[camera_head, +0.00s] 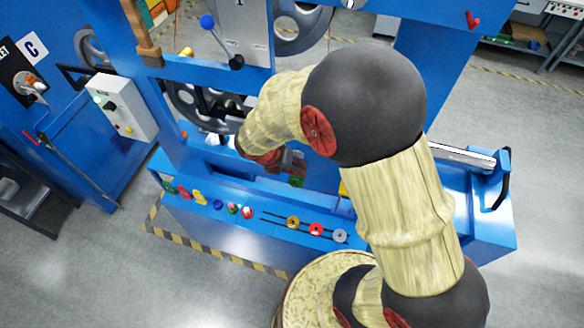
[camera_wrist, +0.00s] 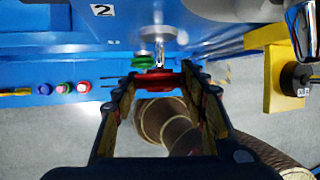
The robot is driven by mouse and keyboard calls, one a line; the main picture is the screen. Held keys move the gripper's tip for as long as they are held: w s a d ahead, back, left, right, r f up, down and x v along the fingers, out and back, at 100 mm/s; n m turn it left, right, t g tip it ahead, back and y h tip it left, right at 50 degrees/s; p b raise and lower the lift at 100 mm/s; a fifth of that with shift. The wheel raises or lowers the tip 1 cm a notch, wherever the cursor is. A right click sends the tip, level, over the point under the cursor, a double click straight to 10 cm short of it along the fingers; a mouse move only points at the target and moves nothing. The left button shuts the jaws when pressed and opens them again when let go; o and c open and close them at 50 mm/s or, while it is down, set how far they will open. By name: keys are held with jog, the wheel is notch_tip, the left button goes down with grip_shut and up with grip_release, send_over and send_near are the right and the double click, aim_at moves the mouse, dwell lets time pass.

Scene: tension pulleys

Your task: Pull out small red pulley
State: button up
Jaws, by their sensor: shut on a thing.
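The small red pulley (camera_wrist: 152,80) sits between my fingertips in the wrist view, and my gripper (camera_wrist: 160,86) is shut on it. A metal shaft (camera_wrist: 158,46) lies just behind it; I cannot tell whether the pulley still touches the shaft. A green pulley (camera_wrist: 146,61) is right beside it, on the far side. In the head view my gripper (camera_head: 290,164) is over the blue machine's bench, close to the green pulley (camera_head: 297,181). The red pulley cannot be made out clearly there.
Yellow (camera_head: 292,222), red (camera_head: 316,229) and grey (camera_head: 340,236) discs sit at slots on the bench front. Coloured knobs (camera_head: 200,197) line its left side. A blue machine post (camera_wrist: 70,18) and a yellow bracket (camera_wrist: 268,82) flank the gripper. Floor in front is clear.

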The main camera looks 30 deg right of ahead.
jog(key=shift+s+a, duration=0.8)
jog(key=shift+s+a, duration=0.1)
jog(key=s+a+p, duration=0.1)
jog(key=s+a, duration=0.1)
jog(key=shift+s+a, duration=0.3)
dwell(0.5)
dwell(0.4)
